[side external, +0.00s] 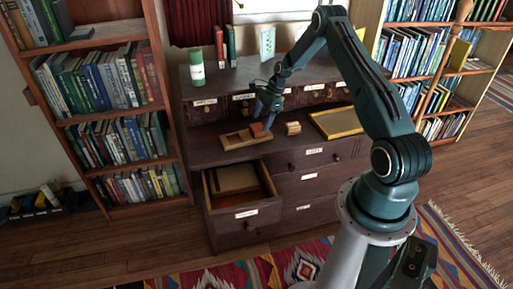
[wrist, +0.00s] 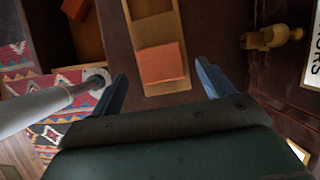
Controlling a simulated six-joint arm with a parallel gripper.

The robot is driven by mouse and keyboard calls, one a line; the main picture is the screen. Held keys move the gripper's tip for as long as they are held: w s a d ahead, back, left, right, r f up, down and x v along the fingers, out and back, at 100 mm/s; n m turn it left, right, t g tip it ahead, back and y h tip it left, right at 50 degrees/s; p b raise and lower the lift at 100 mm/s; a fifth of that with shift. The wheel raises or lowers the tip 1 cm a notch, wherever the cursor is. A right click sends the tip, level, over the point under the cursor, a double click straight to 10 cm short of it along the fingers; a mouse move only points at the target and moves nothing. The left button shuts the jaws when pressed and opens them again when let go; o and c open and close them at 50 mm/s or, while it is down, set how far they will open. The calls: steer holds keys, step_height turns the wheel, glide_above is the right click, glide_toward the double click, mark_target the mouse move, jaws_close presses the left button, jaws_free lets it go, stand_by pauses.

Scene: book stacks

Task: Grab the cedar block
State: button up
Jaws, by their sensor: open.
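The cedar block (side external: 258,130) is a small reddish-brown block. It sits at one end of a light wooden tray (side external: 232,143) on the dark cabinet's ledge. In the wrist view the cedar block (wrist: 161,64) lies in the end compartment of the tray (wrist: 152,31), between and beyond my two blue fingers. My gripper (side external: 266,112) is just above that end of the tray in the side view. In the wrist view my gripper (wrist: 162,72) is open and empty, with its fingers spread wider than the block. The exact gap to the block is hard to judge.
A pale wooden block (side external: 293,128) stands right of the tray. A yellow-rimmed tray (side external: 337,122) lies farther right. An open drawer (side external: 240,212) juts out below. A green canister (side external: 196,67) and a few books stand on top. A brass knob (wrist: 270,38) is close at right.

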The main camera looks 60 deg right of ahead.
mark_target(258, 127)
steer(key=shift+x, duration=1.55)
steer(key=c, duration=1.1)
